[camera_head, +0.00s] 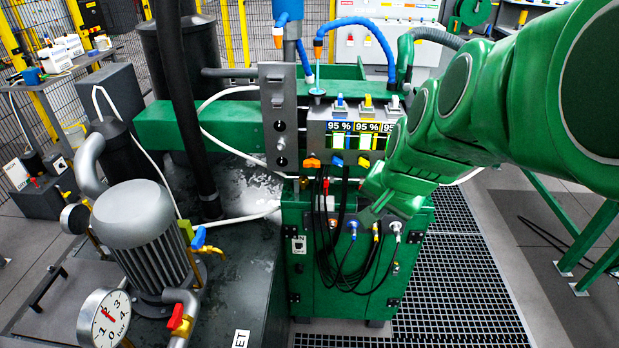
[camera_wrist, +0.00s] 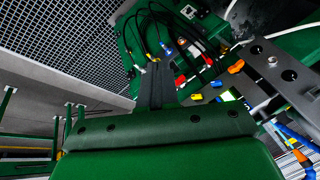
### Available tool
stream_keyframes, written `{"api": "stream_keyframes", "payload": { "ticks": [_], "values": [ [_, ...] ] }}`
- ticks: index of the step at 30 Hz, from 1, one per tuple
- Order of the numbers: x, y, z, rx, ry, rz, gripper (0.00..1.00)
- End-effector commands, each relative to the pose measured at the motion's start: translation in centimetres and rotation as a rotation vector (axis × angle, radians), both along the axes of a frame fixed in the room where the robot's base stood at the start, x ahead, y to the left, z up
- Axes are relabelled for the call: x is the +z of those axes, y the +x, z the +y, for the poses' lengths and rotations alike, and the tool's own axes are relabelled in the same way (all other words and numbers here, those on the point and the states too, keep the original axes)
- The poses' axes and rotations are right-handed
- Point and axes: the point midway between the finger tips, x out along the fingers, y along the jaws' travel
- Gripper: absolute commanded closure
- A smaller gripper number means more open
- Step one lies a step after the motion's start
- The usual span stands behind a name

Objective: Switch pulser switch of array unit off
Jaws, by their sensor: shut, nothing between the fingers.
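The array unit appears to be the green cabinet (camera_head: 310,262) with a grey panel on top, in the middle of the head view. Its panel has "95 %" displays (camera_head: 340,127), with blue, yellow and white parts above. Orange (camera_head: 312,163), blue (camera_head: 337,161) and yellow (camera_head: 364,162) switches sit below; my arm hides the panel's right side. I cannot tell which is the pulser switch. My gripper (camera_head: 368,216) is in front of the cabinet's upper right. In the wrist view, its dark fingers (camera_wrist: 158,68) are together and empty; orange (camera_wrist: 236,67) and yellow (camera_wrist: 197,96) switches show beyond them.
Black cables (camera_head: 340,255) hang in loops on the cabinet front close to my gripper. A grey motor (camera_head: 140,230) and a pressure gauge (camera_head: 104,317) stand at the left. Floor grating (camera_head: 455,280) lies open at the right, with green support legs (camera_head: 600,240) beyond.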

Motion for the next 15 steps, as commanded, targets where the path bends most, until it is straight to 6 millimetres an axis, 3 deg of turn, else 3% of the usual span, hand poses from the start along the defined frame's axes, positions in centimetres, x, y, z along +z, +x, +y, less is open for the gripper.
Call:
{"api": "stream_keyframes", "payload": {
  "ticks": [3,15],
  "values": [
    [0.5,3.7,0.5,-0.067,0.030,-0.060,1.00],
    [-3.2,9.6,1.5,-0.040,-0.041,-0.063,1.00]
  ]
}}
